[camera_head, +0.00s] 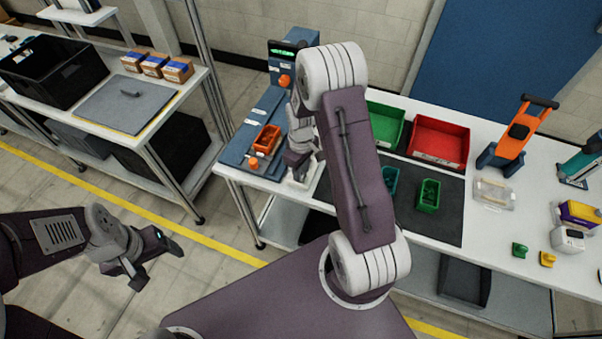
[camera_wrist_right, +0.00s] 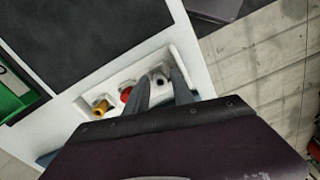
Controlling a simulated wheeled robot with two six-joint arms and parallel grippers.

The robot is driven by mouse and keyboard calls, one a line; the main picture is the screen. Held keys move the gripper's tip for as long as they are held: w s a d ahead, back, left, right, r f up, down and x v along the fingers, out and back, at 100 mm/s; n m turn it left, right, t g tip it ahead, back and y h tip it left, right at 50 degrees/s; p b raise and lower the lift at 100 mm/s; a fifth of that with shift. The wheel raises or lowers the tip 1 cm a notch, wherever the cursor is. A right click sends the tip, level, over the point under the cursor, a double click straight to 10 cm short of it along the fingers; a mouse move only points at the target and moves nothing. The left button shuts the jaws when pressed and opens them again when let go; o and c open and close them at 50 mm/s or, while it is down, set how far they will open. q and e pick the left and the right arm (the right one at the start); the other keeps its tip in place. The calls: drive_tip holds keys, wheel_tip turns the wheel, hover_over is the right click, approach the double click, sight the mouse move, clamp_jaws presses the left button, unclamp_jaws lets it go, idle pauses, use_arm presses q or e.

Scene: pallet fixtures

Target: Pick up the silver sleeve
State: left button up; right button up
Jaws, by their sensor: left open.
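The silver sleeve (camera_wrist_right: 158,77) is small and grey in the right wrist view, at the right end of a white tray (camera_wrist_right: 190,53). A red piece (camera_wrist_right: 126,95) and a brass-coloured piece (camera_wrist_right: 101,107) stand in the same tray to its left. My right gripper (camera_wrist_right: 161,82) is open above the tray, its two fingers apart with the sleeve showing between their tips. Whether they touch it I cannot tell. In the head view my right gripper (camera_head: 301,172) hangs over the white tray, and the sleeve cannot be made out. My left gripper (camera_head: 157,263) is open and empty over the floor.
A blue fixture with an orange bin (camera_head: 266,138) stands left of my right gripper. Green (camera_head: 384,122) and red (camera_head: 438,139) bins and a small green bin (camera_head: 428,196) lie to the right. A side bench holds a black crate (camera_head: 52,70).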

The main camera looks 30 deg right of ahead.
clamp_jaws()
drive_tip(key=shift+r, duration=0.1)
